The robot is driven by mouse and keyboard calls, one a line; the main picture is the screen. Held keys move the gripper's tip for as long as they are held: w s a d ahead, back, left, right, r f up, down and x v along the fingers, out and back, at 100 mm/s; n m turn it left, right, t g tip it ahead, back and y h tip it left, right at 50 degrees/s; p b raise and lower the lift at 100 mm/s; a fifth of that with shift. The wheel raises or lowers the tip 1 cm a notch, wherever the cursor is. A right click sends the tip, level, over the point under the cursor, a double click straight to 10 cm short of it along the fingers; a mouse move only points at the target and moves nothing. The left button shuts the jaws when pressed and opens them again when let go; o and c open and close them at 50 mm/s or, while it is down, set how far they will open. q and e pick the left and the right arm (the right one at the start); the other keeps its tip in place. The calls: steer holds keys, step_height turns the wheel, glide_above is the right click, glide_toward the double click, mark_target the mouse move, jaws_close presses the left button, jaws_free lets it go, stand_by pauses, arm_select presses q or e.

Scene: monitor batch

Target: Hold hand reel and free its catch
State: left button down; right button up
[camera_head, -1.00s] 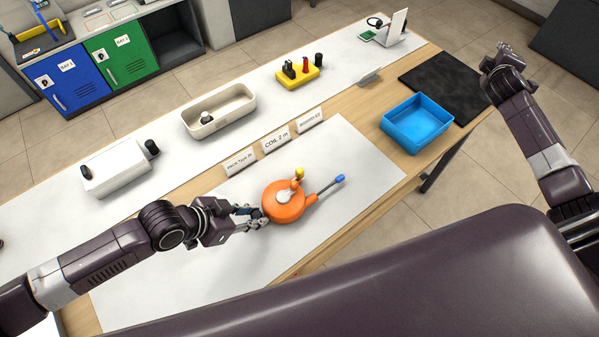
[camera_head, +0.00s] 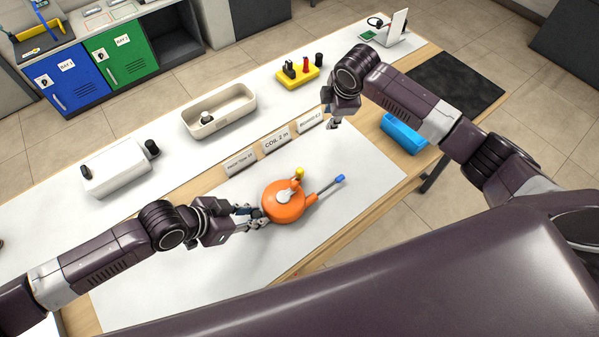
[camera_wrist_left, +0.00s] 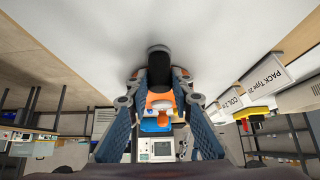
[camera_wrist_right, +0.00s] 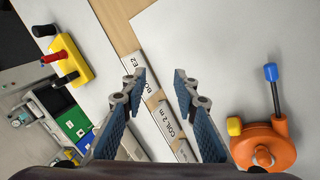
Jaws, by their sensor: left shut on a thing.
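My left gripper (camera_head: 258,217) is shut on the reel's left edge. In the left wrist view the fingers (camera_wrist_left: 160,88) close around a dark part with orange behind it. In the right wrist view the reel (camera_wrist_right: 262,146) is at the lower right. My right gripper (camera_wrist_right: 157,92) is open and empty, above the label signs, behind and right of the reel (camera_head: 334,122). I cannot single out the catch.
Signs stand behind the mat, one reading COIL 2 m (camera_head: 276,140). A beige tray (camera_head: 247,103), a white box (camera_head: 119,173) and a yellow holder (camera_head: 296,77) stand farther back. A blue bin (camera_head: 402,134) is partly hidden behind my right arm. The mat right of the reel is clear.

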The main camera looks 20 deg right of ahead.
steer(key=s+a+n+g, duration=0.2)
steer(key=s+a+n, duration=0.15)
steer(key=a, duration=0.35)
steer(key=r+n+g, duration=0.1)
steer(key=n+g, duration=0.1)
steer(key=n, duration=0.1)
glide_above(300, 170)
steer(key=shift+w+m, duration=0.2)
steer(key=shift+m, duration=0.05)
steer(key=shift+s+f, duration=0.1)
steer(key=shift+s, duration=0.05)
steer(key=shift+f, duration=3.35)
steer(key=shift+c, duration=0.6)
jaws_close()
